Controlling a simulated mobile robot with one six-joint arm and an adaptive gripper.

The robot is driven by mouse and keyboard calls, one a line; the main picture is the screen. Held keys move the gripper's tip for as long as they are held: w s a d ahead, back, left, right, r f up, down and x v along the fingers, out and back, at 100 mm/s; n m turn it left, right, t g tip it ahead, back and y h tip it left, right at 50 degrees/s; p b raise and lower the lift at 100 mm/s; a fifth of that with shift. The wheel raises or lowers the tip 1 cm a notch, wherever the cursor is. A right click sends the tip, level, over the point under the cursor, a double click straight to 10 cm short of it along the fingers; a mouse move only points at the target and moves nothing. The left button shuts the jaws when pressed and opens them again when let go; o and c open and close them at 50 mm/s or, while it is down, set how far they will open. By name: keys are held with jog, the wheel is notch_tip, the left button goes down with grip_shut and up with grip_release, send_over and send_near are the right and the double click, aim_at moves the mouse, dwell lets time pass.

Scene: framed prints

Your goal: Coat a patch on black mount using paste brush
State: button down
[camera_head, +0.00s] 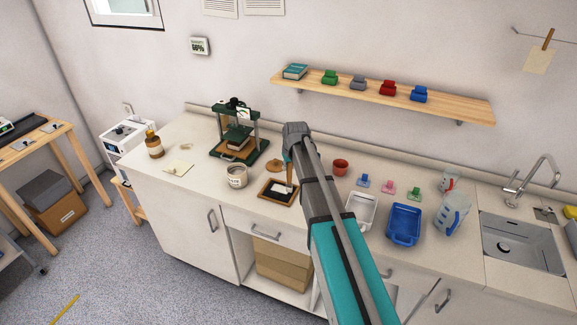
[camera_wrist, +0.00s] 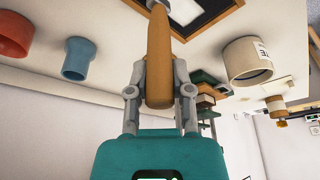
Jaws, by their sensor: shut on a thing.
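My gripper (camera_head: 291,150) is shut on the wooden handle of the paste brush (camera_head: 289,174). In the wrist view the handle (camera_wrist: 158,50) sits between the two fingers (camera_wrist: 160,90). The brush points down toward the black mount (camera_head: 270,195), which lies in a wooden frame or tray on the counter. The mount's dark surface also shows at the top of the wrist view (camera_wrist: 222,10). A white area (camera_head: 278,187) lies on the mount; I cannot tell whether it is paste or paper. The bristles are hard to make out, and I cannot tell whether they touch.
A white labelled jar (camera_head: 237,177) stands left of the mount, with a green press (camera_head: 238,150) behind it. A red pot (camera_head: 340,167), a white tray (camera_head: 361,212) and a blue tray (camera_head: 403,225) stand to the right. A shelf (camera_head: 440,105) hangs above.

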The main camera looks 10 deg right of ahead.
jog(key=shift+r+p, duration=2.95)
jog(key=shift+r, duration=0.15)
jog(key=shift+r+p, duration=1.4)
jog(key=shift+p, duration=0.1)
jog(key=shift+f, duration=0.1)
